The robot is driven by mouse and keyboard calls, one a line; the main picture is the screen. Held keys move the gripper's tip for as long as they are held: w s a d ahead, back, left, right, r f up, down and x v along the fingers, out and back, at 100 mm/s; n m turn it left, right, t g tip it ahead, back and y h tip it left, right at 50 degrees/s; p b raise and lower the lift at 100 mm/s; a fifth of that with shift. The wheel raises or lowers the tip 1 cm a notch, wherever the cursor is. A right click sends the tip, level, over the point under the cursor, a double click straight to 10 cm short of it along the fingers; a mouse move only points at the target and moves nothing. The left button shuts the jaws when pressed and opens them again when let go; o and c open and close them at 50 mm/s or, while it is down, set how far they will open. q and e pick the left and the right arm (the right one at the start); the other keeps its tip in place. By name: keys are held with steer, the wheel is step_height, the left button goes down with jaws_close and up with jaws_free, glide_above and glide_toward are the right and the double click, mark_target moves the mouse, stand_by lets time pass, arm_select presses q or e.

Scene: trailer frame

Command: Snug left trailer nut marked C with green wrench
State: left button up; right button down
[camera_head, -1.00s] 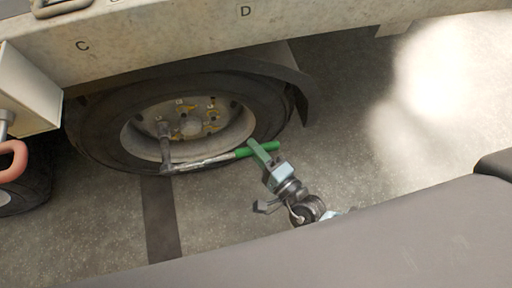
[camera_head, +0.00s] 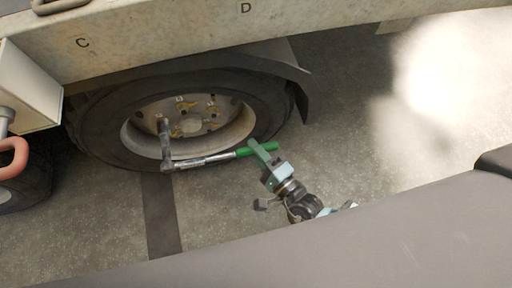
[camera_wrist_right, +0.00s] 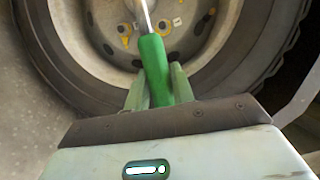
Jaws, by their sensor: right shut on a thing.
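The wrench has a green handle (camera_head: 257,150), a silver shaft and a dark extension (camera_head: 166,143). The extension rises from the shaft's left end to the upper left part of the wheel hub. Its top meets the hub at a nut (camera_head: 162,117); whether the socket is fully seated is too small to tell. My right gripper (camera_head: 263,150) is shut on the green handle, right of the hub. In the right wrist view the handle (camera_wrist_right: 155,68) lies between both fingers. The letter C (camera_head: 82,42) is on the frame beam, above and left of the wheel. My left gripper is not in view.
The tyre (camera_head: 104,140) surrounds the hub, with a dark mudguard (camera_head: 301,103) at its right. The pale frame beam (camera_head: 160,45) crosses above and also bears a letter D. A white box (camera_head: 30,90) stands at the left. Concrete floor is clear at the right.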

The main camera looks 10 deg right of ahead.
steer(key=shift+a+f+m+t, duration=0.15)
steer(key=shift+f+m, duration=0.25)
steer(key=shift+f, duration=0.3)
steer(key=shift+a+f+m+t, duration=0.15)
steer(key=shift+f+m, duration=0.25)
steer(key=shift+f, duration=0.3)
